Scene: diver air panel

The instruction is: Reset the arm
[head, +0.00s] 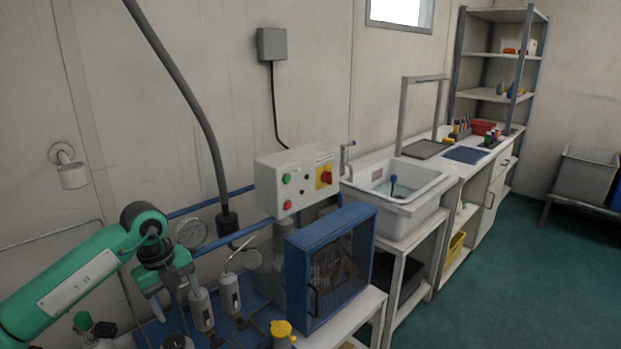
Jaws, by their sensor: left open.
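My left arm (85,275), green with a white label plate, reaches in from the left edge. Its left gripper (178,299) points down, open, with its fingers apart over the air panel bench at the lower left. White-bodied filter canisters (230,293) stand beside and behind the fingers; I cannot tell whether any finger touches one. I see nothing clearly held. A round pressure gauge (191,234) on the blue piping shows just behind the wrist. My right gripper is not in view.
A control box (297,182) with buttons and a red switch stands above a blue-framed caged unit (331,265). A yellow-capped part (281,329) is at the front. A white sink (397,187), workbench and shelf rack (497,90) extend right. Green floor (520,270) is clear.

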